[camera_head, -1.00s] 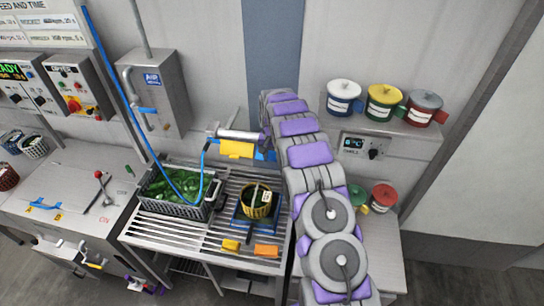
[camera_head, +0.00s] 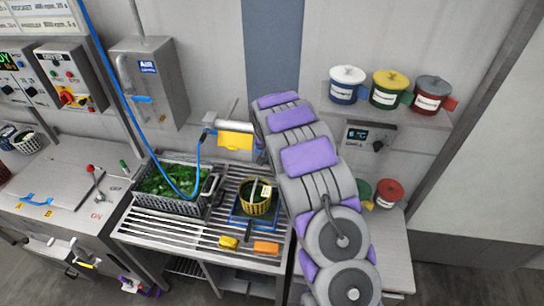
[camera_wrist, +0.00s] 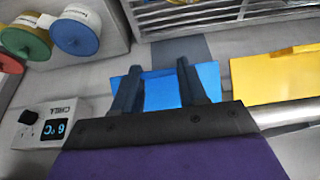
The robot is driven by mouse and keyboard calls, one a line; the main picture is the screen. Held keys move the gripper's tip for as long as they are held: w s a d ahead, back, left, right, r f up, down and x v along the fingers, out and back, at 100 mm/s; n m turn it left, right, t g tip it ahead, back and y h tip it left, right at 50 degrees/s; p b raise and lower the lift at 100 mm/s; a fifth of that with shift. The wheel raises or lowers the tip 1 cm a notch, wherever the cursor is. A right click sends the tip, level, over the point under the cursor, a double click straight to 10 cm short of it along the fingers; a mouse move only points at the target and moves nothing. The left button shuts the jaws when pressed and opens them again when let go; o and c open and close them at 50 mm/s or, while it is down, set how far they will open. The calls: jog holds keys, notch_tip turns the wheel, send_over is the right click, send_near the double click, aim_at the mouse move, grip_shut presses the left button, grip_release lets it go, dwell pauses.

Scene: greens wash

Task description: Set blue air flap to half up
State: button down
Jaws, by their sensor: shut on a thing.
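The blue air flap (camera_wrist: 166,94) is a flat bright-blue plate in the wrist view. The two dark fingers of my gripper (camera_wrist: 159,68) lie across it, shut on it, with blue showing between them and on both sides. In the head view my arm hides the gripper and nearly all of the blue flap. A yellow flap (camera_head: 235,141) hangs on a steel air tube (camera_head: 228,121) left of my arm. The yellow flap also shows right of the blue one in the wrist view (camera_wrist: 275,80). The blue flap's exact tilt is hard to tell.
Below the tube, a slatted rack (camera_head: 190,231) holds a crate of greens (camera_head: 172,208) and a small yellow basket (camera_head: 256,207). A blue hose (camera_head: 120,92) hangs over the crate. A chill control box (camera_head: 368,137) and a shelf of lidded pots (camera_head: 390,112) are at the right.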

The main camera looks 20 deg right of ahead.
jog(key=shift+f+t+h+b, duration=0.35)
jog(key=shift+f+b, duration=0.2)
jog(key=shift+b, duration=0.55)
jog(key=shift+w+d+t+b, duration=0.1)
jog(key=shift+t+b, duration=0.25)
jog(key=shift+b, duration=0.1)
jog(key=c, duration=0.6)
grip_release()
jog(key=shift+r, duration=0.2)
jog(key=v, duration=1.7)
jog(key=shift+a+b, duration=0.25)
jog(key=shift+b, duration=0.1)
